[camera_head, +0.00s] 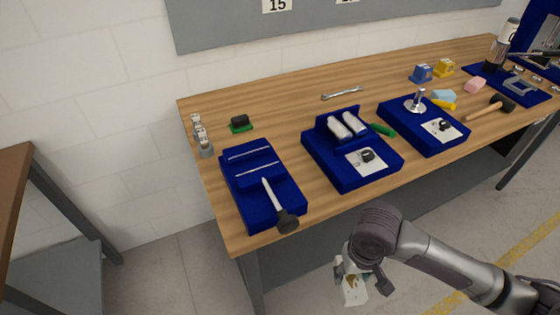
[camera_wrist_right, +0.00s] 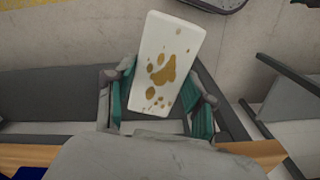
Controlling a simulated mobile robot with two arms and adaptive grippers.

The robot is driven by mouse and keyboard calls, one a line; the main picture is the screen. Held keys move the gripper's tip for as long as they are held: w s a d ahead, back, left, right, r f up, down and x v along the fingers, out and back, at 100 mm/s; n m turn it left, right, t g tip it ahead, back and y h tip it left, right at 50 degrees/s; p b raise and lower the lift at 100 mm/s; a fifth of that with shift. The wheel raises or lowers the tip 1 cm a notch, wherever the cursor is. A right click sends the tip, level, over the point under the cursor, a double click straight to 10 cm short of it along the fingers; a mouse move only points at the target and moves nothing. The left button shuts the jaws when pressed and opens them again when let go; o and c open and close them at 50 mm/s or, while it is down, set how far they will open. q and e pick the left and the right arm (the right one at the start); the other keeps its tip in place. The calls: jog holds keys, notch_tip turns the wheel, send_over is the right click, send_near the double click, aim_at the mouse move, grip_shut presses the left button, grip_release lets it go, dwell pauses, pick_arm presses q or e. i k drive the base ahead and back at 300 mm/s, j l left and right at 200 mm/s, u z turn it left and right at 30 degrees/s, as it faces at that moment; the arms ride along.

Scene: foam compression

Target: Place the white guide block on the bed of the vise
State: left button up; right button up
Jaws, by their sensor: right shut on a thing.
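My right gripper (camera_head: 352,276) hangs in front of the workbench, below the tabletop's level in the picture. It is shut on the white guide block (camera_head: 354,293). In the right wrist view the block (camera_wrist_right: 168,62) is a pale slab with brown stains, slightly tilted, between the teal finger pads of the gripper (camera_wrist_right: 160,108). A blue fixture (camera_head: 285,187) with metal strips and a dark-knobbed rod stands at the bench's near left end and looks like the vise. Its bed between the strips looks empty. The block is well apart from it. My left gripper is not in view.
The wooden bench (camera_head: 225,225) also holds a middle blue fixture (camera_head: 375,178) with silver cylinders, a right blue fixture (camera_head: 455,140), a wrench (camera_head: 342,93), a mallet (camera_head: 484,112) and a green-black item (camera_head: 240,123). Metal parts (camera_head: 202,136) stand at the left edge.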

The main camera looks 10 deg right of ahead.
aim_at(254, 168)
jog(key=i+j+z, duration=0.25)
jog(key=j+z, duration=0.25)
jog(key=i+j+z, duration=0.15)
jog(key=j+z, duration=0.15)
jog(key=z, duration=0.15)
jog(key=j+z, duration=1.5)
jog(key=k+j, duration=0.05)
